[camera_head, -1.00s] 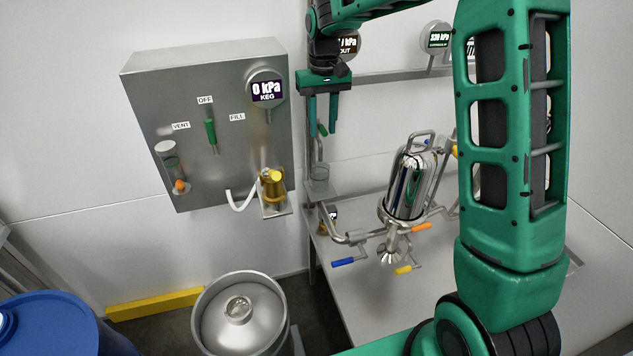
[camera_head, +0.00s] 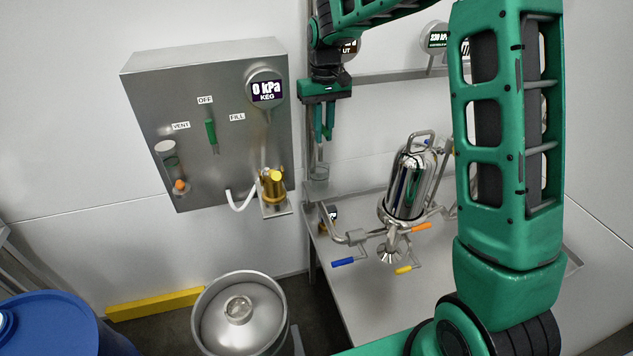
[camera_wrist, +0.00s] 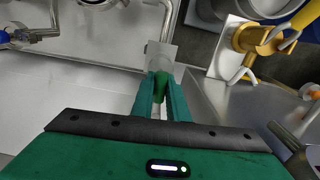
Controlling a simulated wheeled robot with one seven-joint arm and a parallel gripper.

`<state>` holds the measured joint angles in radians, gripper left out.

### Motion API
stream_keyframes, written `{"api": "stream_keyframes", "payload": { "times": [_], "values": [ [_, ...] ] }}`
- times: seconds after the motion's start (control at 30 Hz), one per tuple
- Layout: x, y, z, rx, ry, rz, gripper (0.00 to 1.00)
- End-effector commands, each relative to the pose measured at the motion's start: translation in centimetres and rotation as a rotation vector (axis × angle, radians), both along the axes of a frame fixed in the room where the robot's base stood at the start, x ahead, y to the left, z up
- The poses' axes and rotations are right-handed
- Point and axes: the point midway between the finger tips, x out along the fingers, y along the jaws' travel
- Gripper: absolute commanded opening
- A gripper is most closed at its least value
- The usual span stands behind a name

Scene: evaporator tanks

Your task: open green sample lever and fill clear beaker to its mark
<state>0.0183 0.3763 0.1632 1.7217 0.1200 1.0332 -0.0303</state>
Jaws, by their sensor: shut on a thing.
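My gripper (camera_head: 324,137) points down beside the metal post, just above a small shelf. It is shut on the green sample lever, mostly hidden by the fingers in the head view. In the wrist view, the green sample lever (camera_wrist: 160,84) shows between the fingertips of my gripper (camera_wrist: 161,90). The clear beaker (camera_head: 319,172) stands upright on the small shelf (camera_head: 318,190), under the sample tap. In the wrist view the beaker is hidden or too unclear to make out. The beaker's mark and any liquid in it are too small to tell.
A steel panel (camera_head: 150,95) with its own green lever (camera_head: 211,133) and a brass fitting (camera_head: 272,184) is on the left. A steel vessel (camera_head: 408,187) with coloured valve handles stands right of the shelf. A keg (camera_head: 240,315) and blue drum (camera_head: 50,330) are below.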

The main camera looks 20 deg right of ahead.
Motion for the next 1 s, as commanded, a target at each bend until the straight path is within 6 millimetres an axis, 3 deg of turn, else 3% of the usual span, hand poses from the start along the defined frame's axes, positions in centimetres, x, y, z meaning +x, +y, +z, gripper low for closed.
{"api": "stream_keyframes", "payload": {
  "times": [0.17, 0.47, 0.73, 1.0],
  "values": [
    [0.1, -0.6, 0.1, 0.000, -0.001, 0.115, 0.00],
    [0.1, -0.7, 0.1, -0.001, -0.002, 0.133, 0.00],
    [0.3, -1.5, 0.1, 0.000, -0.002, 0.302, 0.00],
    [0.4, -1.5, 0.1, 0.000, -0.002, 0.311, 0.00]
  ]
}}
